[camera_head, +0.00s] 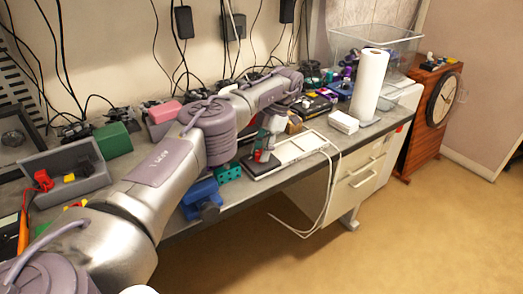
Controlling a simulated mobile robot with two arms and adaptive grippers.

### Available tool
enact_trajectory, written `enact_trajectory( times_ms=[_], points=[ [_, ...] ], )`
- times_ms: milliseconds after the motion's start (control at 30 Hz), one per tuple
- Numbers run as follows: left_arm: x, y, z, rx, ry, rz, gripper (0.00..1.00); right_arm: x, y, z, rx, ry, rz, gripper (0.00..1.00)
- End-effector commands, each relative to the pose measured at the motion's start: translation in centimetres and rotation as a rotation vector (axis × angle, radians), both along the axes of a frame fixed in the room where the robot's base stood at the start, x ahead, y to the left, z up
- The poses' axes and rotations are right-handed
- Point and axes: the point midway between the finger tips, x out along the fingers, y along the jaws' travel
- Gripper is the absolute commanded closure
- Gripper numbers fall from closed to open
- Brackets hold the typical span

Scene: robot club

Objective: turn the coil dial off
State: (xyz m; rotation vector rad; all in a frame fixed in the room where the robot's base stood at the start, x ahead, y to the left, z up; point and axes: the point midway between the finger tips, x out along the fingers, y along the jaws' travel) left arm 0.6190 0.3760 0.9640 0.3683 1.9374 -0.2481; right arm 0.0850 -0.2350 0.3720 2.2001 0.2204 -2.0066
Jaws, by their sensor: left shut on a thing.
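My left arm reaches in from the left along the bench. My left gripper (267,147) points down at the near left end of a flat device with a pale panel (302,146) and a dark base. The gripper is shut on a small part there. That part is too small and too covered by the fingers to make out, so I cannot tell how the coil dial is turned. A red piece shows low at the fingers. My right gripper is not in view.
A paper towel roll (369,82) and a white box (344,122) stand right of the device. A teal block (229,172) and a blue vise (201,197) sit left of it, near the bench edge. A white cable hangs over the front edge. Clutter fills the back.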

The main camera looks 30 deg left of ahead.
Motion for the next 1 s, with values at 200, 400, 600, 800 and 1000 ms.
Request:
enact_trajectory(
  times_ms=[200,400,600,800,1000],
  points=[
    [0.1,0.0,0.1,0.001,-0.004,0.001,0.48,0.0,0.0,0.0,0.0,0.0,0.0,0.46],
    [0.0,0.0,0.1,0.002,-0.002,0.0,0.42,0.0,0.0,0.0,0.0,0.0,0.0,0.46],
    [0.1,0.0,0.4,0.001,-0.003,-0.001,0.42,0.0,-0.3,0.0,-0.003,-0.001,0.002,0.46],
    [0.1,0.0,3.5,0.001,-0.006,0.0,0.42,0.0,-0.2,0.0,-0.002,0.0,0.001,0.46],
    [0.1,0.0,7.4,0.003,-0.005,0.0,0.42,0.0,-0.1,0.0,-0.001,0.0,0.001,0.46]
  ],
)
